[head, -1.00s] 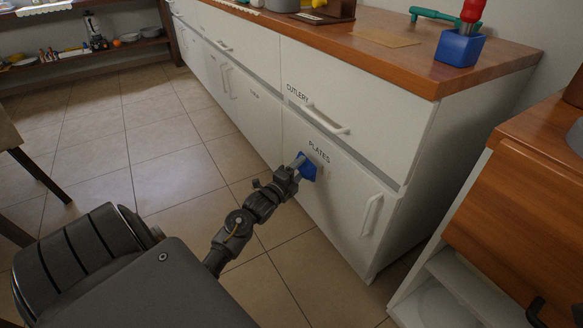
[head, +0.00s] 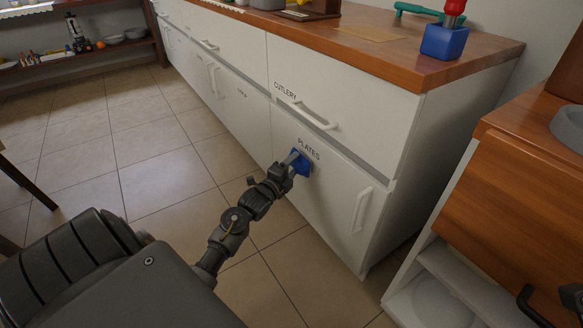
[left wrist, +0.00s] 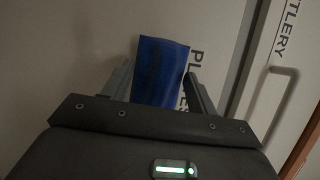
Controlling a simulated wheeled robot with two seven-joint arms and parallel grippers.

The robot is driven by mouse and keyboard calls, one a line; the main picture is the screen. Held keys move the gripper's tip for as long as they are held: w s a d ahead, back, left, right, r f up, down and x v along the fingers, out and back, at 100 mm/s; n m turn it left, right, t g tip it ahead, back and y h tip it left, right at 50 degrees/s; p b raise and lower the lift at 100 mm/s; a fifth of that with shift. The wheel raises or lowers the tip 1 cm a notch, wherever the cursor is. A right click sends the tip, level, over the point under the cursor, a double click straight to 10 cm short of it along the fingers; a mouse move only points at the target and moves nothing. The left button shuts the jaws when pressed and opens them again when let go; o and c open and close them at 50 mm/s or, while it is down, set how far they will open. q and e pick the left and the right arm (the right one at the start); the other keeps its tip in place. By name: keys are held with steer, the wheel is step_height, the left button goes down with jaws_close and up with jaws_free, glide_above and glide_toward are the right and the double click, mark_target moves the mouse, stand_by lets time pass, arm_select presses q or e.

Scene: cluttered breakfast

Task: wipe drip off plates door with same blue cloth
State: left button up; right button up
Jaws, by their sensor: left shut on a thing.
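The white plates door (head: 335,195) is shut, with a black PLATES label (head: 309,149) near its top left and a white handle (head: 361,210) at its right. My left gripper (head: 294,160) is at the door's upper left, shut on the blue cloth (head: 301,166). The cloth is at the door face, just below and left of the label. In the left wrist view the cloth (left wrist: 162,70) stands out between the two fingers and the label's middle is hidden. I cannot make out a drip; the cloth and gripper hide part of the door.
The cutlery drawer (head: 340,90) above is shut, its handle (head: 310,118) sticking out. The wooden counter (head: 400,60) holds a blue block (head: 444,42) with a red-handled thing. A wooden cabinet (head: 520,190) stands close on the right.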

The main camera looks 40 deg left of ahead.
mark_target(302, 170)
arm_select(q)
steer(key=shift+w+d, duration=0.2)
steer(key=shift+w, duration=0.55)
steer(key=shift+s+d+r+p, duration=0.1)
steer(key=shift+s+d+p, duration=0.15)
steer(key=shift+d, duration=0.25)
steer(key=shift+s+d+f+p, duration=0.1)
steer(key=shift+d+p, duration=0.25)
steer(key=shift+d, duration=0.2)
steer(key=shift+s+d+r+p, duration=0.1)
steer(key=shift+s+d+p, duration=0.15)
steer(key=shift+d, duration=0.25)
steer(key=shift+s+d, duration=0.1)
steer(key=shift+d, duration=0.25)
steer(key=shift+s+d+p, duration=0.15)
steer(key=shift+d+p, duration=0.55)
steer(key=shift+d, duration=0.2)
steer(key=shift+s+d+p, duration=0.25)
steer(key=shift+d+p, duration=0.2)
steer(key=shift+d, duration=0.6)
steer(key=shift+p, duration=0.35)
